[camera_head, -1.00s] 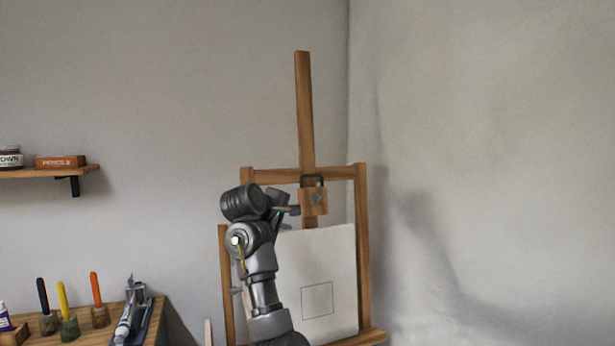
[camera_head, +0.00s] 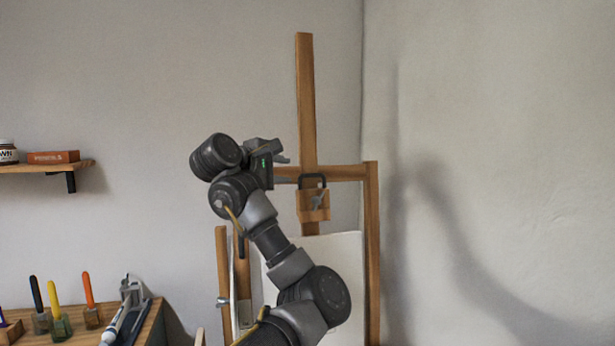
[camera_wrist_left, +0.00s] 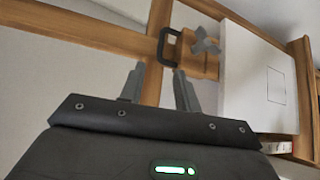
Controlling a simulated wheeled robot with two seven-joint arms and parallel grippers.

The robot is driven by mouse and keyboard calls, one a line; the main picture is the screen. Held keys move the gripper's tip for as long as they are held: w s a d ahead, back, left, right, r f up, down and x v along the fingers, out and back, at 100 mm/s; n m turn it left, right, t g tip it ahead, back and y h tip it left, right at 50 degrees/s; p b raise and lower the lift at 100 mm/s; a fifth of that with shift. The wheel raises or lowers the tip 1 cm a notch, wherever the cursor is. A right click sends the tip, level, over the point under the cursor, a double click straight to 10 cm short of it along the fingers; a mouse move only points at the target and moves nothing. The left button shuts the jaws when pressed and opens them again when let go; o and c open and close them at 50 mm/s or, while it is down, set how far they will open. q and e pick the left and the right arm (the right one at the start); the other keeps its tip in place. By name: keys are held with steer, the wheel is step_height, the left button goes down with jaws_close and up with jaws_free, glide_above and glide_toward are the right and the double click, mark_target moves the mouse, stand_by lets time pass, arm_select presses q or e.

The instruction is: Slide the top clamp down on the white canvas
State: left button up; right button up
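The top clamp is a wooden block (camera_head: 313,207) with a dark handle and a grey wing knob, on the easel's central post. It also shows in the wrist view (camera_wrist_left: 200,64). The white canvas (camera_head: 345,262) stands below it on the easel, partly hidden by my left arm; it also shows in the wrist view (camera_wrist_left: 245,85) with a small square outline. A short stretch of post shows between clamp and canvas. My left gripper (camera_head: 282,158) is up and left of the clamp, apart from it. Its fingers (camera_wrist_left: 158,82) are spread with nothing between them. My right gripper is out of view.
The easel's wooden crossbar (camera_head: 345,172) runs behind the clamp, close to my left gripper. A side table (camera_head: 150,325) with several brushes in pots stands at lower left. A wall shelf (camera_head: 40,168) holds a jar and a box. The wall at right is clear.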

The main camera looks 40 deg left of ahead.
mark_target(310, 176)
arm_select(q)
steer(key=p+x, duration=0.3)
steer(key=x, duration=0.6)
steer(key=shift+w+f, duration=0.2)
steer(key=shift+w, duration=0.5)
jaws_close()
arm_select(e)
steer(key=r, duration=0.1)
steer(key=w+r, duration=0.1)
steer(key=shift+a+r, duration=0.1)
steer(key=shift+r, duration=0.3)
arm_select(q)
steer(key=shift+d+f, duration=0.1)
